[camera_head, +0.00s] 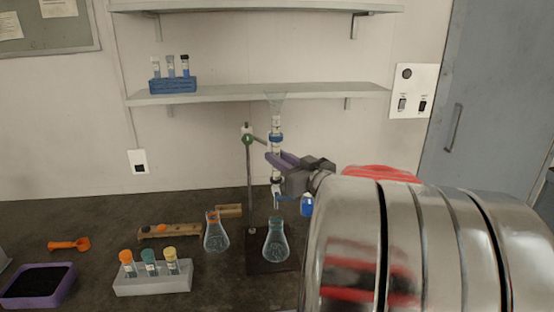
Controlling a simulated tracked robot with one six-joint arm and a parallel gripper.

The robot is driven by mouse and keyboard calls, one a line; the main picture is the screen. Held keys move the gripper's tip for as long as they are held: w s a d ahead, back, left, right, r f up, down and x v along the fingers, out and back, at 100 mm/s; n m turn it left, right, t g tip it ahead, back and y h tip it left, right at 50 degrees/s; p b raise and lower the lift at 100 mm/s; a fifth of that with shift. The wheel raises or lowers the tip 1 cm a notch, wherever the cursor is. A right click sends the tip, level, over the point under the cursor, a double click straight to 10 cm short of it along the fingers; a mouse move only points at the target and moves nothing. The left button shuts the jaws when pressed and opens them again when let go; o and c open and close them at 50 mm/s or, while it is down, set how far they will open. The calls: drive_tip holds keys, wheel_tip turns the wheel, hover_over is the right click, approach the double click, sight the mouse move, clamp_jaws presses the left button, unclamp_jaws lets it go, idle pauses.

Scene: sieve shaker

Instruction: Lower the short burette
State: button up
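The short burette (276,122) is a clear upright tube with a funnel-like top and blue fittings. It stands at the middle of the view, beside a thin stand (250,185) with a green clamp near its top. My gripper (272,160) reaches in from the right, its purple fingers at the burette's middle and overlapping it. Whether the fingers are shut on it or only around it cannot be told. The burette's lower end, with a blue stopcock, hangs above a clear flask (275,243) on the dark stand base. My arm hides the area to the right.
An orange-topped flask (216,233) stands left of the stand. A white rack (152,280) of capped tubes, a purple tray (38,286) and an orange scoop (70,244) lie further left. A shelf (220,97) runs behind the burette's top, with a blue tube rack (173,86).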

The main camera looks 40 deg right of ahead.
sight(278, 182)
clamp_jaws()
drive_tip(key=shift+f, duration=0.1)
drive_tip(key=shift+f, duration=3.65)
drive_tip(key=shift+o, duration=0.9)
unclamp_jaws()
drive_tip(key=shift+f, duration=0.1)
drive_tip(key=o, duration=0.3)
